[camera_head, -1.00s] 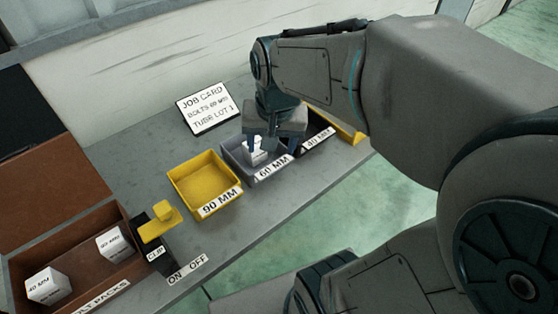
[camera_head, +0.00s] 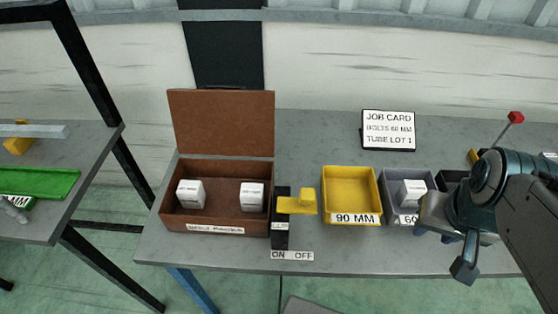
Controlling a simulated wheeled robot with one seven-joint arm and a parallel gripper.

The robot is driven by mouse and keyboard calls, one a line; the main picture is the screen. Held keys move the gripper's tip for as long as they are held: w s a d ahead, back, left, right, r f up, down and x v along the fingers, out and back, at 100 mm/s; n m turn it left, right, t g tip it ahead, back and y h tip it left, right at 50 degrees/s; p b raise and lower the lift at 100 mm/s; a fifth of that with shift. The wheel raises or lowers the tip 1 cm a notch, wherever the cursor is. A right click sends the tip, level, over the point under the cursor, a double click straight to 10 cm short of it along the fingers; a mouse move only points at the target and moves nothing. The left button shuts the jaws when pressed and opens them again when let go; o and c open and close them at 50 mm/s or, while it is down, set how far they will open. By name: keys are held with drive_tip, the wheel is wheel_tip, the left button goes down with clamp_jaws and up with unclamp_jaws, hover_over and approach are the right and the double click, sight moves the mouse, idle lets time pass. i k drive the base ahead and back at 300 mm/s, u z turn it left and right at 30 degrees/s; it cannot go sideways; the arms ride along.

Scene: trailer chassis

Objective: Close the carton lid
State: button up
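The brown carton (camera_head: 224,223) stands open on the left part of the grey bench. Its lid (camera_head: 222,122) stands upright at the back edge. Two white packs sit inside, a left pack (camera_head: 190,194) and a right pack (camera_head: 252,197), apart from each other. My gripper (camera_head: 462,268) is at the right, in front of the grey bin and well away from the carton. Its fingers are small and turned partly away, so I cannot tell whether they are open or shut.
A yellow clip device (camera_head: 297,205) with an ON OFF label stands right beside the carton. A yellow 90 MM bin (camera_head: 351,194) and a grey bin (camera_head: 402,214) holding a white pack (camera_head: 411,193) follow. A job card (camera_head: 388,130) stands behind. Another table (camera_head: 50,211) is at left.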

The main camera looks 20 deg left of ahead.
sight(221, 120)
drive_tip(key=u, duration=1.75)
drive_tip(key=k, duration=0.45)
drive_tip(key=u, duration=0.7)
drive_tip(key=i, duration=0.85)
drive_tip(key=z, duration=0.75)
